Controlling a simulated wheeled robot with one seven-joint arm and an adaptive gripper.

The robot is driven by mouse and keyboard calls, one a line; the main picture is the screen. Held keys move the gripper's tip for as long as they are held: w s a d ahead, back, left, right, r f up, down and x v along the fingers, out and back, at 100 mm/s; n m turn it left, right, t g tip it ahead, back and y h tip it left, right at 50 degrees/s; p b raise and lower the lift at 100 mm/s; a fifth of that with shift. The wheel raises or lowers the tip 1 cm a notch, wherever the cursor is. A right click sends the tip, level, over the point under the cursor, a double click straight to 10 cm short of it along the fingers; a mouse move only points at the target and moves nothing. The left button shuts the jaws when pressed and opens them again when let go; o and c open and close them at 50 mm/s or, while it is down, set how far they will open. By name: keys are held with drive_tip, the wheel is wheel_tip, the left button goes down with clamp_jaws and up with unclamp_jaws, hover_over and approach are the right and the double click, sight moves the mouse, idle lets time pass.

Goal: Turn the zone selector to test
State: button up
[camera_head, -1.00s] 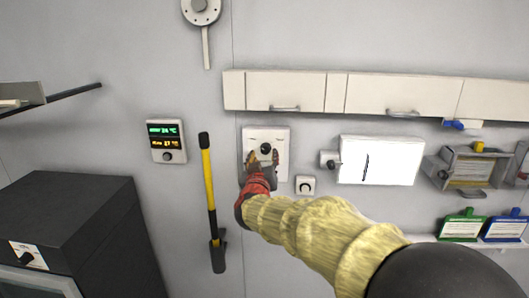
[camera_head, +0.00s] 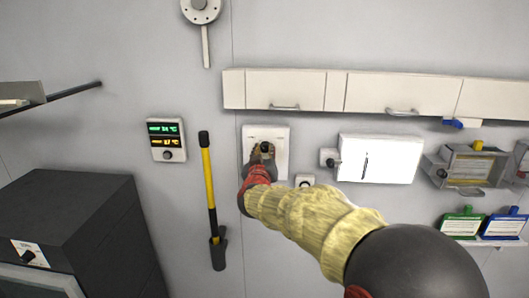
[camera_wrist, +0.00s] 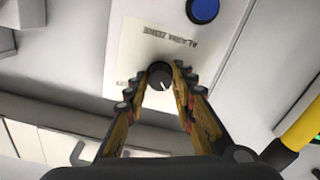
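The zone selector is a round black knob with a light pointer line (camera_wrist: 160,76), on a white wall plate (camera_head: 279,134). The plate's label shows upside down in the wrist view and seems to read "ALARM ZONE". Position marks are too small to read. In the head view the knob (camera_head: 266,147) is partly covered by my gripper (camera_head: 262,151). In the wrist view my gripper (camera_wrist: 158,76) has its fingers apart, one on each side of the knob. The right finger is very close to it, and a small gap shows at the left. Contact is unclear.
A small dial (camera_head: 305,180) sits just right of my gripper, partly hidden. A yellow-handled tool (camera_head: 208,180) hangs at the left, near a display panel (camera_head: 166,140). Wall cabinets (camera_head: 375,95) run above. A white box (camera_head: 378,158) is at the right.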

clamp_jaws()
drive_tip(key=shift+f+m+b, duration=0.1)
drive_tip(key=shift+m+b, duration=0.2)
drive_tip(key=m+b, duration=0.2)
drive_tip(key=shift+m, duration=0.4)
drive_tip(key=m+b, duration=0.2)
drive_tip(key=m, duration=0.2)
drive_tip(key=shift+m+b, duration=0.3)
drive_tip(key=shift+b, duration=0.05)
drive_tip(key=m+b, duration=0.3)
drive_tip(key=m, duration=0.2)
drive_tip(key=shift+m+b, duration=1.35)
drive_tip(key=shift+m, duration=1.05)
